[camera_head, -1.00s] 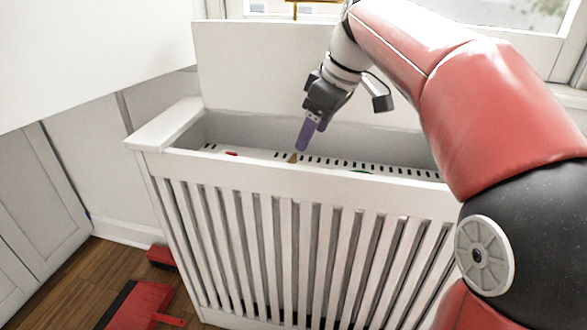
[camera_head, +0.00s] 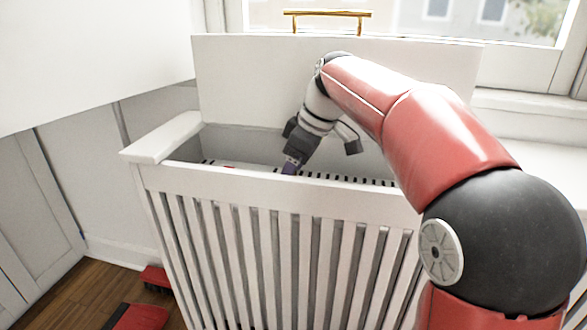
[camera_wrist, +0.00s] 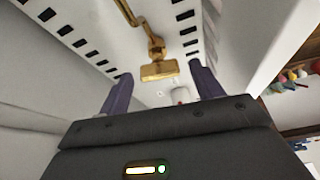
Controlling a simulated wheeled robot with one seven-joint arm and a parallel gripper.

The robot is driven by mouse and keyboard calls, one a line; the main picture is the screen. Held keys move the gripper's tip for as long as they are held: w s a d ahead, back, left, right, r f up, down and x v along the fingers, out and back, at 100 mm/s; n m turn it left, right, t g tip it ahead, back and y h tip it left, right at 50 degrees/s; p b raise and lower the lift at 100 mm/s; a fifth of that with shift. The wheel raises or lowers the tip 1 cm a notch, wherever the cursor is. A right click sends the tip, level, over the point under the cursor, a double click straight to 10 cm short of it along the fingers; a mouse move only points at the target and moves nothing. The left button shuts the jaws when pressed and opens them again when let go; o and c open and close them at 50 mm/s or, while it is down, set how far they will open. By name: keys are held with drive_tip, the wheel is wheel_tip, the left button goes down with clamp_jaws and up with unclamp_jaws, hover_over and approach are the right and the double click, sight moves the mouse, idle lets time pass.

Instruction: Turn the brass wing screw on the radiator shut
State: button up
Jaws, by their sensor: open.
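The brass wing screw (camera_wrist: 159,71) shows in the wrist view as a flat gold piece on a jointed brass stem, over the white slotted radiator (camera_wrist: 97,22). In the head view the screw is hidden behind the front rail and my gripper. My gripper (camera_head: 289,167) reaches down into the radiator cover, its fingertips partly hidden by the rail. In the wrist view my purple fingers (camera_wrist: 161,73) are open, one on each side of the brass piece, with gaps between. I cannot tell whether the fingertips are level with it in depth.
The white slatted cover (camera_head: 235,181) stands in front, its raised lid (camera_head: 330,85) behind my arm. A brass handle (camera_head: 328,14) tops the lid. A red dustpan (camera_head: 140,317) and red brush (camera_head: 157,278) lie on the floor at left. Colourful small items (camera_wrist: 290,78) show at right.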

drive_tip(key=c, duration=1)
drive_tip(key=shift+m, duration=0.4)
drive_tip(key=m+t+h+p, duration=0.1)
drive_tip(key=m, duration=0.2)
drive_tip(key=shift+s+r, duration=0.1)
drive_tip(key=shift+s, duration=0.05)
drive_tip(key=m+t+h+p, duration=0.1)
drive_tip(key=m, duration=0.3)
drive_tip(key=shift+a+p, duration=0.2)
drive_tip(key=shift+p, duration=0.15)
drive_tip(key=m+h, duration=0.1)
drive_tip(key=m, duration=0.1)
drive_tip(key=m+h+p, duration=0.1)
drive_tip(key=m, duration=0.2)
drive_tip(key=shift+a+t+p, duration=0.1)
drive_tip(key=shift+t+p, duration=0.2)
drive_tip(key=shift+m+h+p, duration=0.4)
drive_tip(key=shift+m+h, duration=0.3)
drive_tip(key=shift+m, duration=1)
